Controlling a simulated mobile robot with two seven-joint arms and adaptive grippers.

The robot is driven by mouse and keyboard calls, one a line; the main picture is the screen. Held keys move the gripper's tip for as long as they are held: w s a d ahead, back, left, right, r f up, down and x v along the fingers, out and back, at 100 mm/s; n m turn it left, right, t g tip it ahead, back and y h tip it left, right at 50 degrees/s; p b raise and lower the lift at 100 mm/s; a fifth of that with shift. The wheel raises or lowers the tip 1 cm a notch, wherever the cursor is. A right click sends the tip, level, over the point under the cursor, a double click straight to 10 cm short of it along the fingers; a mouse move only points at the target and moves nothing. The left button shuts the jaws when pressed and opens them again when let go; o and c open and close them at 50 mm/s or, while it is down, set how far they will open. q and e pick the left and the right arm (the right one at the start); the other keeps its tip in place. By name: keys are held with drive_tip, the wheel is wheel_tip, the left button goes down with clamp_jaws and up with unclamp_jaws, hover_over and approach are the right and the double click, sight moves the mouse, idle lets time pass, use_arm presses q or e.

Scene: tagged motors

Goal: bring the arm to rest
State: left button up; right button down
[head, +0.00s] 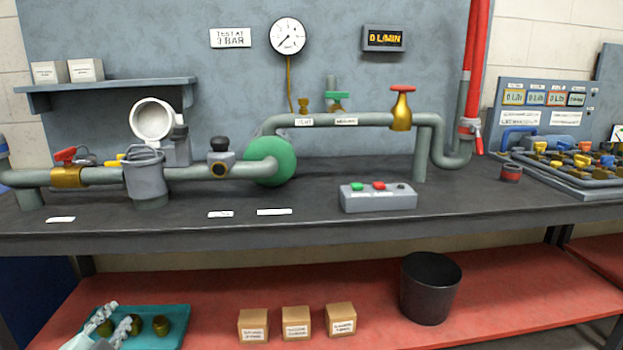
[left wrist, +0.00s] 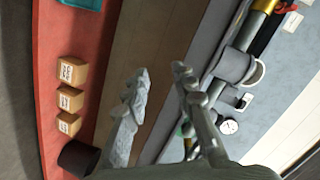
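My left gripper (head: 117,318) is at the bottom left of the head view, in front of the bench and overlapping the teal tray (head: 172,312) in the picture. Its two grey fingers also show in the left wrist view (left wrist: 160,72). They stand apart with nothing between them, so the gripper is open and empty. My right gripper is in neither view.
The tray holds several brass-coloured round parts (head: 161,325) on the red lower shelf (head: 380,290). Small boxes (head: 296,322) and a black bin (head: 430,288) stand to the right.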

use_arm(q)
drive_tip(key=s+d+f+n+g, duration=0.25)
drive_tip(key=s+f, duration=0.35)
drive_tip(key=f, duration=0.3)
drive_tip(key=s+d+f+n+g, duration=0.1)
drive_tip(key=s+f+n+g, duration=0.3)
drive_tip(key=f, duration=0.4)
drive_tip(key=s+d+f+g+h, duration=0.1)
drive_tip(key=s+d+f+g, duration=0.1)
drive_tip(key=s+f, duration=0.3)
drive_tip(key=s+d+f+n+g, duration=0.1)
drive_tip(key=s+d+f+g, duration=0.2)
drive_tip(key=s, duration=0.6)
wheel_tip(320, 180, down, 2)
drive_tip(key=shift+s+d+f+h, duration=0.1)
drive_tip(key=shift+s+d+h, duration=0.25)
drive_tip(key=shift+d, duration=0.8)
drive_tip(key=shift+w+g, duration=0.1)
drive_tip(key=shift+g, duration=0.15)
drive_tip(key=shift+c, duration=0.3)
